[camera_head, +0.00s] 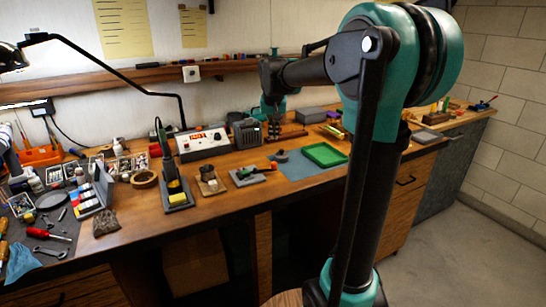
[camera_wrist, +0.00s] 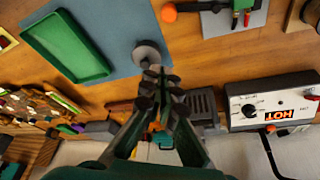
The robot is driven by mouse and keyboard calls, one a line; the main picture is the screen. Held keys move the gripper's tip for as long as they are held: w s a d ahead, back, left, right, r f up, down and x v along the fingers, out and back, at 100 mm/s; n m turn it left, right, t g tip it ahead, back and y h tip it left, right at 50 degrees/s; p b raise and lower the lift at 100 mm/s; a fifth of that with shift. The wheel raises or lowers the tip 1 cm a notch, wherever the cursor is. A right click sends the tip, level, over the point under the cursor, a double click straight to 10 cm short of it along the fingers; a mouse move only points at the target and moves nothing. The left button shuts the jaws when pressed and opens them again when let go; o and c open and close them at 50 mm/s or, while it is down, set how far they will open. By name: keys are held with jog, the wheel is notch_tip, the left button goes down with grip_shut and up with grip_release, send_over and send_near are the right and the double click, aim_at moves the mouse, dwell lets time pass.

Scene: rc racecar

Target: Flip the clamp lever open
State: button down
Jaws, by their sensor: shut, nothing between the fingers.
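The clamp sits on a grey base plate (camera_head: 243,179) on the bench in the head view. In the wrist view the plate (camera_wrist: 258,19) is cut by the top edge. Its dark lever (camera_wrist: 197,6) lies about level, ending in an orange knob (camera_wrist: 169,12) that reaches beyond the plate; the knob also shows in the head view (camera_head: 273,166). Red and green parts stand on the plate. My gripper (camera_wrist: 160,73) is shut and empty, apart from the lever and knob. In the head view it (camera_head: 273,132) is small, above the bench behind the clamp.
A grey round piece (camera_wrist: 147,53) lies near my fingertips. A green tray (camera_wrist: 68,45) lies on a blue mat (camera_wrist: 130,25). A hot station (camera_wrist: 272,101) with a lit display and a soldering stand (camera_head: 176,190) are nearby. Bare wood surrounds the clamp plate.

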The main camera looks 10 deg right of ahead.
jog(key=x, duration=0.9)
jog(key=shift+w+f, duration=0.1)
jog(key=shift+f, duration=0.5)
jog(key=shift+s+a+r, duration=0.1)
jog(key=shift+s+a, duration=0.1)
jog(key=shift+s, duration=0.75)
jog(key=shift+s+a, duration=0.25)
jog(key=shift+s, duration=0.7)
